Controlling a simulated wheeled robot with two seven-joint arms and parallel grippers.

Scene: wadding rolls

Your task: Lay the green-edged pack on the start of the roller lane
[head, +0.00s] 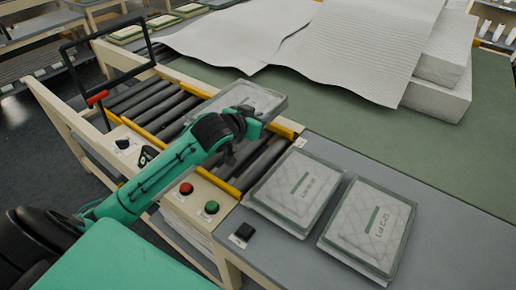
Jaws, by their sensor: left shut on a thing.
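My left gripper (243,114) is shut on a clear-wrapped pack (262,98), holding it by its near edge above the roller lane (170,108). A green strip shows at the pack's near right corner. The gripper and forearm hide part of the pack and some rollers under it. The lane has dark rollers between yellow rails, and its near end meets the grey table. I cannot tell whether the pack touches the rollers. My right gripper is out of view.
Two wrapped packs, one left (299,191) and one right (368,226), lie on the grey table (423,205). Red (186,188) and green (211,207) buttons sit beside the lane. A black frame (107,57) spans the lane's far part.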

